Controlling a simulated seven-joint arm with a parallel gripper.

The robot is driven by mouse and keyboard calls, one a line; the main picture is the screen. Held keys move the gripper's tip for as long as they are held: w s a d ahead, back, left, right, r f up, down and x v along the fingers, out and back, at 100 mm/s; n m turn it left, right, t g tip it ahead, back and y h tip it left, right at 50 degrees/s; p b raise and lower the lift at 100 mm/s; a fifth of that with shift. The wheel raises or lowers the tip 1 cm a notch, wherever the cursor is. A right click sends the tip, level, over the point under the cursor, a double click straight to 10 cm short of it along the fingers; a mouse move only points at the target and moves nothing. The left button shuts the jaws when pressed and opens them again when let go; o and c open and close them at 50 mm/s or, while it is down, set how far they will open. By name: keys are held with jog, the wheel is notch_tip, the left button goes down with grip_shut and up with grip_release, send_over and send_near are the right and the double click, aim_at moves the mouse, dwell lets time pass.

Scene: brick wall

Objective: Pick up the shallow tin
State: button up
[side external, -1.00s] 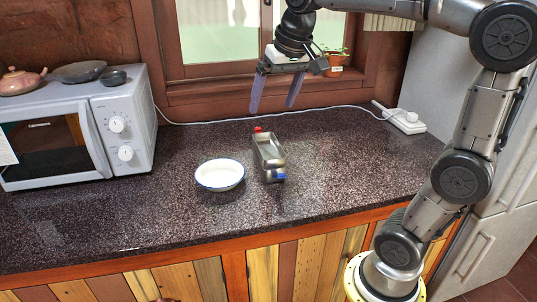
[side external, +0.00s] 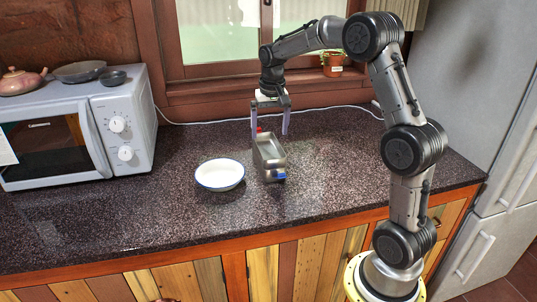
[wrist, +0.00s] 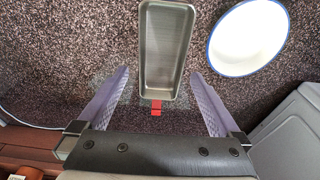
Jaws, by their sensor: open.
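The shallow tin (side external: 268,157) is a long, narrow grey metal pan lying on the speckled counter. It has a red tab at its far end and a blue one at its near end. My gripper (side external: 269,136) is open and empty, pointing down at the tin's far, red-tab end. In the wrist view, the tin (wrist: 165,50) lies between the lines of the two purple fingers, with clear space on both sides. The blue end is out of that view. I cannot tell exactly how high the fingertips are above the counter.
A white bowl (side external: 220,174) with a blue rim stands just left of the tin. A microwave (side external: 80,130) is at the left, with a pot and dishes on top. A white cable (side external: 215,122) runs along the back. The counter right of the tin is clear.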

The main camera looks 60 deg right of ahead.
aim_at(268, 152)
jog(key=shift+w+d+f, duration=0.1)
jog(key=shift+w+f, duration=0.05)
jog(key=shift+f, duration=1.4)
jog(key=shift+w+f, duration=0.15)
jog(key=shift+f, duration=1.4)
jog(key=c, duration=1.2)
